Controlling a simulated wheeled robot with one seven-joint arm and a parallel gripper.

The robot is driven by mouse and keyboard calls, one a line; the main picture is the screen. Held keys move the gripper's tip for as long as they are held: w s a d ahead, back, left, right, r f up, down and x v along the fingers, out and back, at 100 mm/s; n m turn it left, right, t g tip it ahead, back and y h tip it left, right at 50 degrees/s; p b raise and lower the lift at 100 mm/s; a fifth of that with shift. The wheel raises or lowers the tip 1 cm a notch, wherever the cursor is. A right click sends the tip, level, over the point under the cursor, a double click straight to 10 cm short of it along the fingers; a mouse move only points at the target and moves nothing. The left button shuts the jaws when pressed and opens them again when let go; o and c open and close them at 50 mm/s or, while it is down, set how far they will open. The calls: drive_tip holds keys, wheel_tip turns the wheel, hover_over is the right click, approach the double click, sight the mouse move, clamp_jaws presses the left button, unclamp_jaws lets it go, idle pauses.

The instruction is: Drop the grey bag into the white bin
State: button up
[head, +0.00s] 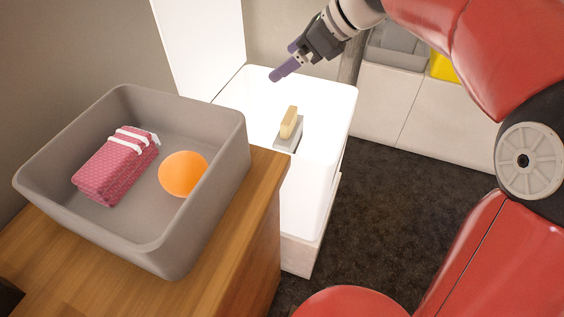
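The white bin (342,108) stands open beyond the wooden counter, right of centre. Inside it lies a small grey thing (289,136) with a tan block (290,121) on or against it. I cannot tell whether this grey thing is the grey bag; no other grey bag shows. My gripper (282,61) is above the bin's far side, pointing down to the left. Its two purple fingers look apart, with nothing seen between them.
Grey (398,48) and yellow (442,67) containers stand at the back right. Dark floor (385,215) is clear.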

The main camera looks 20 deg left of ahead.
drive_tip(key=shift+p+v, duration=0.6)
drive_tip(key=shift+v, duration=3.35)
